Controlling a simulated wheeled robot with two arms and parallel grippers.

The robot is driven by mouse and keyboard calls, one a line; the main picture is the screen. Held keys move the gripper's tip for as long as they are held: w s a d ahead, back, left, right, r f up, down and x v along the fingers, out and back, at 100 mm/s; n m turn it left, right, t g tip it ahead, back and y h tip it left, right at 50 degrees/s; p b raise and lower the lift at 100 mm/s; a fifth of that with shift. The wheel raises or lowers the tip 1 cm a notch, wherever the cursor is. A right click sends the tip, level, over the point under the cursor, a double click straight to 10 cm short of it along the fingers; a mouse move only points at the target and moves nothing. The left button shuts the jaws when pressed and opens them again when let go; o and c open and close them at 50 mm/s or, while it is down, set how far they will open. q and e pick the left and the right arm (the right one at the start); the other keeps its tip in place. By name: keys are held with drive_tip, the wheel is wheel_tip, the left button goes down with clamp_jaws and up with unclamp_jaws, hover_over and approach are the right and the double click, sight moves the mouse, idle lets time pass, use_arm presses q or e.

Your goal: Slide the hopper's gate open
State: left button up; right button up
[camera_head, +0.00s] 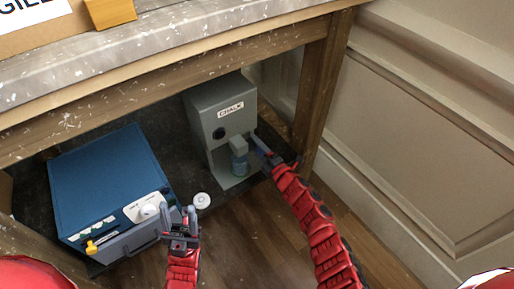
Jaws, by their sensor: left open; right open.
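The hopper (207,109) is a grey-green upright box labelled CHALK, standing under the table. It has a dark round spot on its front and a small grey block (238,143) low on the front. A teal, jar-like thing (240,166) sits under that block. I cannot tell which part is the gate. My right gripper (259,146) is open, close beside the block on its right; whether it touches is unclear. My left gripper (179,218) is open and empty, in front of the blue box and apart from the hopper.
A blue box (105,180) with a white dial, a yellow tap-like part and a handle stands left of the hopper. A small white round thing (202,200) lies between them. A wooden table leg (322,90) stands to the right, and the tabletop (170,50) hangs above.

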drive_tip(key=shift+w+a, duration=0.1)
clamp_jaws()
idle(0.3)
idle(1.2)
